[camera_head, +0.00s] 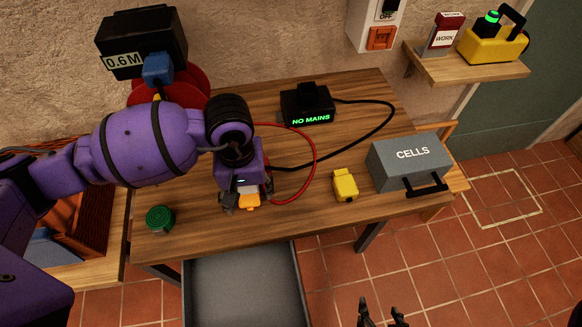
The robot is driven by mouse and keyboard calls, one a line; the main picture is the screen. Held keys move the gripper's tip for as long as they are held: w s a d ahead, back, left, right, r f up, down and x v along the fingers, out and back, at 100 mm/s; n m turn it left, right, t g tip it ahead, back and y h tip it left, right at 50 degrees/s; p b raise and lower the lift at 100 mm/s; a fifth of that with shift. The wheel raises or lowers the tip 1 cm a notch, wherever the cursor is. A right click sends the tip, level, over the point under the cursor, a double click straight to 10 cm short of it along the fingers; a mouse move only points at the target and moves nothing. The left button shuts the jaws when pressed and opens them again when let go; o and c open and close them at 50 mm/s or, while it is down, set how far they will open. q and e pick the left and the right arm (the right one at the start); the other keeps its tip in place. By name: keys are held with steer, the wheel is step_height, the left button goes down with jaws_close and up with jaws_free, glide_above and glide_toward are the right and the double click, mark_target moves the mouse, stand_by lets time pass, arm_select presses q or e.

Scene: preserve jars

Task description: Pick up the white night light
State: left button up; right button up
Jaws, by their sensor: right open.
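A small object with a white upper part and an orange lower part (250,202) is at the front of the wooden table; the white part fits the night light, but it is mostly hidden. My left gripper (247,194) is directly over it, pointing down, with a finger on either side. I cannot tell whether the fingers touch it or whether it is lifted off the table. My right gripper (383,313) is open and empty at the bottom edge, in front of the table and over the tiled floor.
The wooden table (343,222) holds a green round item (160,218), a yellow block (345,185), a grey CELLS box (408,160) and a black NO MAINS unit (307,104). A red cable loop and black cable lie between. A grey open drawer (245,290) juts out below.

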arm_select(q)
steer(key=c, duration=1.2)
